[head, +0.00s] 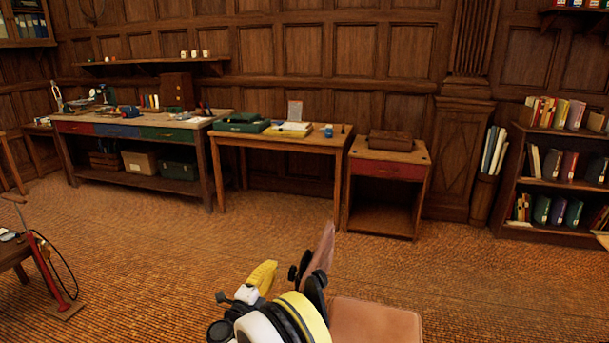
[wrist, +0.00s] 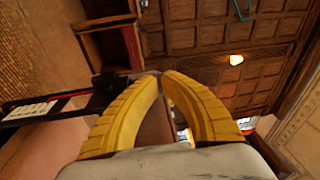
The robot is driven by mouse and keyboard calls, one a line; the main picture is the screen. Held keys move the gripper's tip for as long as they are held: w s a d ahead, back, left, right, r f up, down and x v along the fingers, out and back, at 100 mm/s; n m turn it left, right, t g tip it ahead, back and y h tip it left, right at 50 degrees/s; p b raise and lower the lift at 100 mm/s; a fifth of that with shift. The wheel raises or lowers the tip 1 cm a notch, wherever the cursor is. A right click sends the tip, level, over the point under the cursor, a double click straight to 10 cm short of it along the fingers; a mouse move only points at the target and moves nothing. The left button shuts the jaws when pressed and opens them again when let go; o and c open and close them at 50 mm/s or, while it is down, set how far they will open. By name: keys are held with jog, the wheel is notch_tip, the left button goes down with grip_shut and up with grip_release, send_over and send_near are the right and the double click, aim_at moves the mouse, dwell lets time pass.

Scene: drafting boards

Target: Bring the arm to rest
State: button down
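My arm shows at the bottom middle of the head view, folded close to the camera. My gripper (head: 263,276) appears there as a yellow piece above the arm's white and black parts. In the wrist view my gripper (wrist: 160,74) has its two curved yellow fingers meeting at the tips. Nothing shows held at the tips. In the head view the gripper is over the open floor, well in front of the tables.
A workbench (head: 130,180), a plain wooden table (head: 280,142) and a small cabinet (head: 385,156) stand along the panelled wall. A bookshelf (head: 550,185) is at right. A red floor stand (head: 50,268) is at lower left.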

jog(key=d+r+n+t+y, duration=0.15)
jog(key=r+n+y, duration=0.5)
jog(key=r, duration=0.85)
jog(key=d+r+n+y, duration=0.3)
jog(key=r+n+y, duration=0.3)
jog(key=r, duration=1)
jog(key=s+d+r+n+g, duration=0.1)
jog(key=s+d+n+g, duration=0.2)
jog(key=s+d+n, duration=0.4)
jog(key=s+d+f+g+h, duration=0.1)
jog(key=s+d+f+g, duration=0.2)
jog(key=s, duration=0.8)
jog(key=s+d+f+n+g+h, duration=0.1)
jog(key=s+d+f+g+h, duration=0.1)
jog(key=s+d+f, duration=0.6)
jog(key=s+d+f+n+g+h, duration=0.1)
jog(key=s+d+f+g, duration=0.3)
jog(key=s, duration=0.9)
jog(key=d+f+h, duration=0.1)
jog(key=d+f, duration=0.1)
jog(key=d, duration=0.1)
jog(key=shift+s+d, duration=0.35)
jog(key=shift+d, duration=0.05)
